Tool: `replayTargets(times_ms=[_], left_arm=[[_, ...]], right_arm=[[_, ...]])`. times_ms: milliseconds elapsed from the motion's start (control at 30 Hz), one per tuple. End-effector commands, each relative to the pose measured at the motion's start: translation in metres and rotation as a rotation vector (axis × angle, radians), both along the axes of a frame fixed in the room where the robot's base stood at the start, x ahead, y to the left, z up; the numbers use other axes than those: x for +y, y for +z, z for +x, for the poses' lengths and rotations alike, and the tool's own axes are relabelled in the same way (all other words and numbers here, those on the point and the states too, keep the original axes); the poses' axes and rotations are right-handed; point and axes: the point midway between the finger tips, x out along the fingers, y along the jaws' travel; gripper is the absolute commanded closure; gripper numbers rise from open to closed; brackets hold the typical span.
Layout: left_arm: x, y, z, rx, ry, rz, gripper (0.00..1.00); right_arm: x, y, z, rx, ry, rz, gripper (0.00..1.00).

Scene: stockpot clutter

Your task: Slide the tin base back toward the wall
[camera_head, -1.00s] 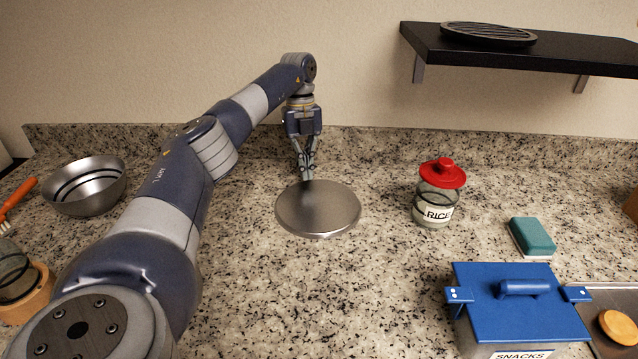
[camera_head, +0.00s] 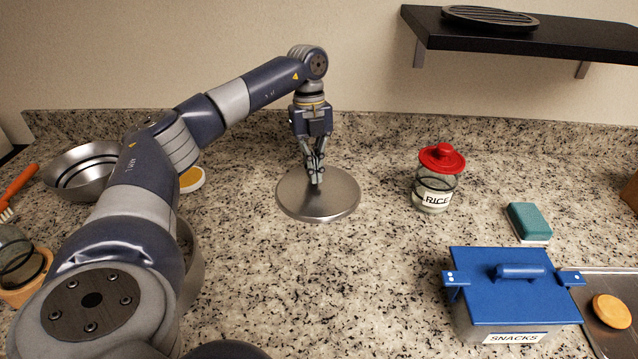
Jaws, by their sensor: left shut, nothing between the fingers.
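The tin base (camera_head: 335,204) is a flat, round silver metal disc lying on the granite counter, a little left of the picture's middle. My left gripper (camera_head: 316,182) points down over the disc, its fingers shut with nothing between them. The fingertips appear just at or above the disc's upper middle; I cannot tell whether they touch it. The back wall (camera_head: 230,60) rises behind a low granite backsplash, with bare counter between it and the disc. My right gripper is not in view.
A rice jar with a red lid (camera_head: 437,180) stands to the right, with a teal sponge (camera_head: 530,222) and a blue-lidded snacks box (camera_head: 512,300) nearer. A metal bowl (camera_head: 78,172) is at left, beside my arm. A black shelf (camera_head: 540,40) hangs at upper right.

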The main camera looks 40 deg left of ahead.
Motion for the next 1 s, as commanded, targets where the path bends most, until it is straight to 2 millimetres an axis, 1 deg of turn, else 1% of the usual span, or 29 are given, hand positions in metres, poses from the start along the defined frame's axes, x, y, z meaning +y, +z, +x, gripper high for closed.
replayTargets(times_ms=[200,367,433,533,900,1000], left_arm=[[-0.024,0.001,-0.015,0.001,-0.003,0.002,1.00],[-0.037,0.000,-0.023,0.003,-0.001,0.001,1.00],[-0.036,-0.007,-0.023,0.005,0.000,0.001,1.00],[-0.037,-0.014,-0.022,0.003,0.000,-0.001,1.00],[-0.037,-0.019,-0.022,0.006,-0.002,0.000,1.00],[-0.034,-0.018,-0.021,0.007,0.000,0.000,1.00]], right_arm=[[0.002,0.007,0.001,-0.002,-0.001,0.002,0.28],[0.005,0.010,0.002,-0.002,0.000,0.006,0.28],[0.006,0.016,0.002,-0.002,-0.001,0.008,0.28],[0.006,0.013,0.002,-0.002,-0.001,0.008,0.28],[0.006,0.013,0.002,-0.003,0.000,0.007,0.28],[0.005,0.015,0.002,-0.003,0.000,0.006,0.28]])
